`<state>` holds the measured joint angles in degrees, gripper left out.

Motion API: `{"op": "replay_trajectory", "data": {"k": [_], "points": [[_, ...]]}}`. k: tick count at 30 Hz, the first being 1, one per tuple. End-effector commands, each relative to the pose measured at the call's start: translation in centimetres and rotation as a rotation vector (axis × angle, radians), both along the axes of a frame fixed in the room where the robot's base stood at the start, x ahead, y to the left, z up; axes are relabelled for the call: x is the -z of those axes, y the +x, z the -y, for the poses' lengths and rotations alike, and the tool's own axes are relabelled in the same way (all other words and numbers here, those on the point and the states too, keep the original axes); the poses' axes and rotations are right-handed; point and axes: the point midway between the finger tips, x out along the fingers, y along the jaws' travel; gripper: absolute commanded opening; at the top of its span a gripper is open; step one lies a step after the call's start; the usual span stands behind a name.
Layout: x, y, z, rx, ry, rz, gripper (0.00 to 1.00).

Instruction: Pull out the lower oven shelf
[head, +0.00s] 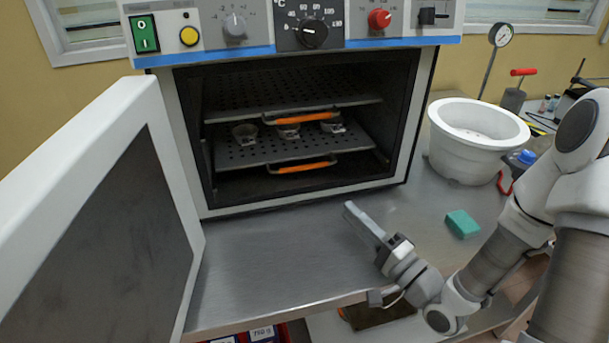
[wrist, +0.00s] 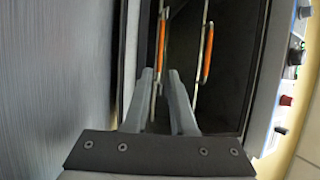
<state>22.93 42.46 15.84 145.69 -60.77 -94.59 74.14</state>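The oven (head: 416,120) stands open, with two perforated shelves inside. The lower shelf (head: 234,155) has an orange handle (head: 302,166) at its front edge and carries several small cups (head: 288,131). My gripper (head: 352,212) is outside the oven, in front and to the right of this handle, above the metal table. In the sideways wrist view, the gripper fingers (wrist: 161,74) are apart with nothing seen held. The lower handle (wrist: 161,45) lies just beyond the fingertips, apart from them as far as I can tell. The upper shelf's handle (wrist: 207,52) is to its right.
The oven door (head: 95,215) is swung wide open at the left. The metal table (head: 270,265) before the oven is mostly clear. A green block (head: 462,223) lies right of my gripper. A white perforated bowl (head: 475,150) stands right of the oven, near my arm.

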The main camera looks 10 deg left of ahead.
Motion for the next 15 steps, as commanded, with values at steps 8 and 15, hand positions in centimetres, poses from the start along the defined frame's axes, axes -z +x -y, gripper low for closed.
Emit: {"op": "replay_trajectory", "data": {"k": [8, 15], "points": [[0.2, 0.8, -1.2, 0.001, 0.000, 0.004, 0.24], [-0.6, 2.9, -3.8, -0.003, 0.001, 0.007, 0.24]]}}
